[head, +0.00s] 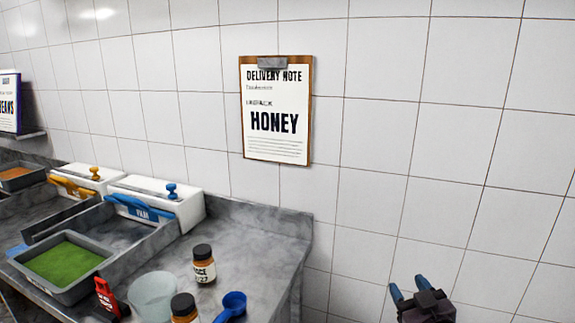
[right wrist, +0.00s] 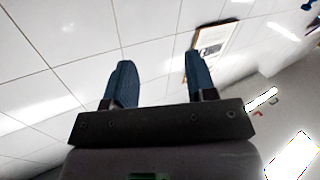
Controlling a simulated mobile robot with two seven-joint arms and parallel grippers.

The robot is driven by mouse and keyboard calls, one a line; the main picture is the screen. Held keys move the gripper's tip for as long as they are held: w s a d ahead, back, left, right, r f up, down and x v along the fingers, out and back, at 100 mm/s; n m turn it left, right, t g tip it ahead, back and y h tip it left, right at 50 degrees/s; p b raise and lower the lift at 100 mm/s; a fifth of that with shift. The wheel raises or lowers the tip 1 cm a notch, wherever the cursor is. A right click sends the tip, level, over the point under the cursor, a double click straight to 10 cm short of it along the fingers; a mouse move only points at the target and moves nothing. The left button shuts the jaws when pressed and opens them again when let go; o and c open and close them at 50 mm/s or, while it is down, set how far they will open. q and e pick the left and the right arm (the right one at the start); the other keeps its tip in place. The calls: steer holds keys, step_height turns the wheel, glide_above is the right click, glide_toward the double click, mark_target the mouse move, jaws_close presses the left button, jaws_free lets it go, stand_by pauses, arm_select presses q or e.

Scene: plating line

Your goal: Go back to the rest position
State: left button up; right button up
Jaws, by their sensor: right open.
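My right gripper (head: 411,287) is at the lower right of the head view, in front of the white tiled wall and right of the counter's end. Its two blue fingers point up and stand apart, with nothing between them. In the right wrist view the same gripper (right wrist: 158,82) shows its fingers spread and empty. My left gripper does not show in either view.
A grey counter (head: 245,255) holds a tray of green stuff (head: 103,258), jars (head: 204,264), a clear bowl (head: 152,294) and a blue scoop (head: 232,305). A clipboard reading "Delivery note, Honey" (head: 276,148) hangs on the wall. The space around the right gripper looks clear.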

steer(key=s+d+f+m+g+h, duration=0.2)
steer(key=s+f+g, duration=0.4)
steer(key=s+f, duration=1.8)
steer(key=shift+s+m+g, duration=0.3)
steer(key=shift+s+m, duration=0.2)
steer(key=shift+s, duration=0.4)
steer(key=shift+d, duration=0.1)
